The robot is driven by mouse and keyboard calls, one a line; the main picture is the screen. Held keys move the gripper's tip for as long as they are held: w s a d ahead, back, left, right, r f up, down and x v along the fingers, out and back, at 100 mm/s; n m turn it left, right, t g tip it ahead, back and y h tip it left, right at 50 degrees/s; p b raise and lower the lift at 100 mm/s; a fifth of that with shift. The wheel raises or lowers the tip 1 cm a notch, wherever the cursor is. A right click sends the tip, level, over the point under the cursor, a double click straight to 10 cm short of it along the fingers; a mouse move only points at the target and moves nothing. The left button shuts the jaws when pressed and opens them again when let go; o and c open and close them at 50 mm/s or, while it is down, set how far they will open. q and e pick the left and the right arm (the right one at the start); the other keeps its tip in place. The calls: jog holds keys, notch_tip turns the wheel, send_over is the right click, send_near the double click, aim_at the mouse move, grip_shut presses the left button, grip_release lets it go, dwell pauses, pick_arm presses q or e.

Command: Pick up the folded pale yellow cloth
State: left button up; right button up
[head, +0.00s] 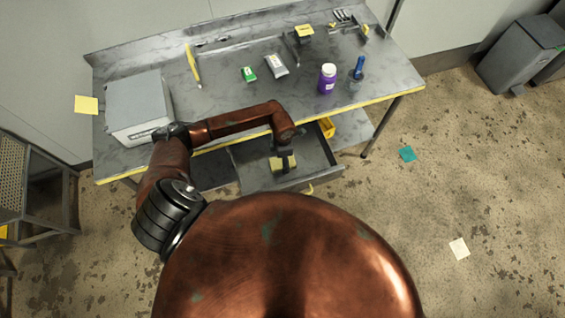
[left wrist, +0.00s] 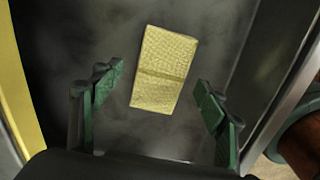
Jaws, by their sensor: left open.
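The folded pale yellow cloth (left wrist: 162,70) lies on the dark floor of an open drawer (left wrist: 225,60). In the left wrist view it is upright in the picture, slightly tilted, ahead of and between the fingers. My left gripper (left wrist: 157,108) is open and empty, with green-padded fingers apart on either side. In the head view the left gripper (head: 284,155) points down over the open drawer (head: 247,172). The cloth (head: 277,164) shows partly there, beneath the gripper. My right gripper does not show.
Above is the metal workbench (head: 220,95) with a grey box (head: 137,105), a purple bottle (head: 327,80) and a blue-topped item (head: 358,68).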

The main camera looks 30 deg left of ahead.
pick_arm(q)
jog(key=shift+f, duration=0.6)
jog(key=shift+c, duration=0.5)
jog(key=shift+s, duration=0.1)
jog(key=c, duration=1)
jog(key=shift+r, duration=0.1)
jog(key=shift+a+r, duration=0.1)
jog(key=shift+r, duration=0.5)
jog(key=s+r, duration=0.1)
jog(key=r, duration=0.1)
jog(key=s+r, duration=0.2)
jog(key=s+a+r, duration=0.1)
jog(key=r, duration=0.2)
jog(key=shift+s+r+b, duration=0.1)
jog(key=shift+s+b, duration=0.15)
jog(key=shift+b, duration=0.15)
jog(key=s+r, duration=0.1)
jog(key=s, duration=0.2)
jog(key=s+a+r, duration=0.1)
jog(key=s+r, duration=0.1)
jog(key=s, duration=0.1)
jog(key=s+r+b, duration=0.1)
jog(key=s, duration=0.2)
jog(key=shift+s+a+r, duration=0.15)
jog(key=shift+a+r, duration=0.05)
